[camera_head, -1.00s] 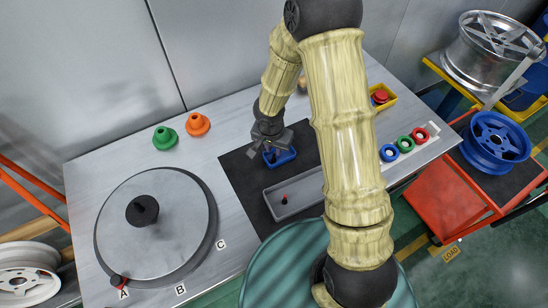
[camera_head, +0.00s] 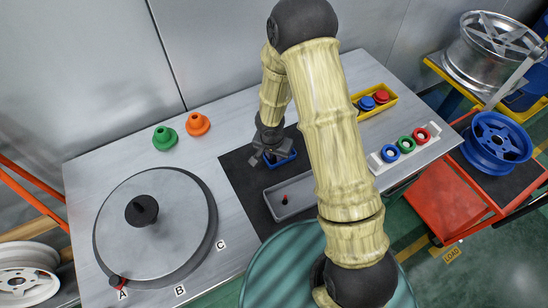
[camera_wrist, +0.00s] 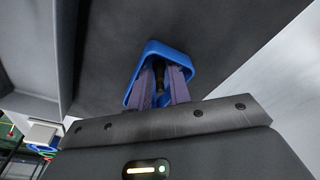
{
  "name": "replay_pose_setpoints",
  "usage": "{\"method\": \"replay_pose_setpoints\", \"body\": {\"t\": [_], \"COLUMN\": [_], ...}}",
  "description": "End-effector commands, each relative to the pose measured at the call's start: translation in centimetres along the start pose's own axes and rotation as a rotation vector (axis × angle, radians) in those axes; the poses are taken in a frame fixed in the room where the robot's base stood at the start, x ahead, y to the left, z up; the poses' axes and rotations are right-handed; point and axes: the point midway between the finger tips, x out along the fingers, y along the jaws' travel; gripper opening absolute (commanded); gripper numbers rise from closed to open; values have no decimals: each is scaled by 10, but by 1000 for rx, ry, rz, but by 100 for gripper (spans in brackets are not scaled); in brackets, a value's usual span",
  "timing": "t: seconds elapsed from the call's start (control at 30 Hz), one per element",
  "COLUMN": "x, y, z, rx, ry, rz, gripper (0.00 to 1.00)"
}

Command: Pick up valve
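My gripper (camera_wrist: 161,88) reaches down into a small blue holder (camera_wrist: 181,56) with a raised rim. A slim dark piece, apparently the valve (camera_wrist: 159,72), stands between the two fingers inside the holder. The fingers are apart, one on each side of it. I cannot tell whether they press on it. In the head view my gripper (camera_head: 270,156) is over the blue holder (camera_head: 287,163), and the valve is hidden there.
A grey tray (camera_head: 299,208) with a small red-topped piece (camera_head: 285,199) lies just in front of the holder. A round grey disc (camera_head: 180,222) is at left. A yellow bin (camera_head: 392,99) is at right.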

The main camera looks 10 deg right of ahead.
Motion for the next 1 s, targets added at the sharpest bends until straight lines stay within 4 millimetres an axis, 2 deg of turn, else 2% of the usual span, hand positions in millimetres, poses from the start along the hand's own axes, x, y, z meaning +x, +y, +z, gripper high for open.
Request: {"method": "replay_pose_setpoints", "body": {"t": [0.03, 0.1, 0.13, 0.57, 0.77, 1.0], "x": [0, 0, 0, -3, -26, -72], "y": [0, 0, 0, -1, 0, -1], "z": [0, 0, 0, 0, -5, -12], "rx": [0, -1, -1, -2, 3, 2], "ry": [0, 0, 0, 1, 2, 4], "rz": [0, 0, 0, -1, -3, -3], "gripper": [17, 4, 0, 0, 0, 0]}}
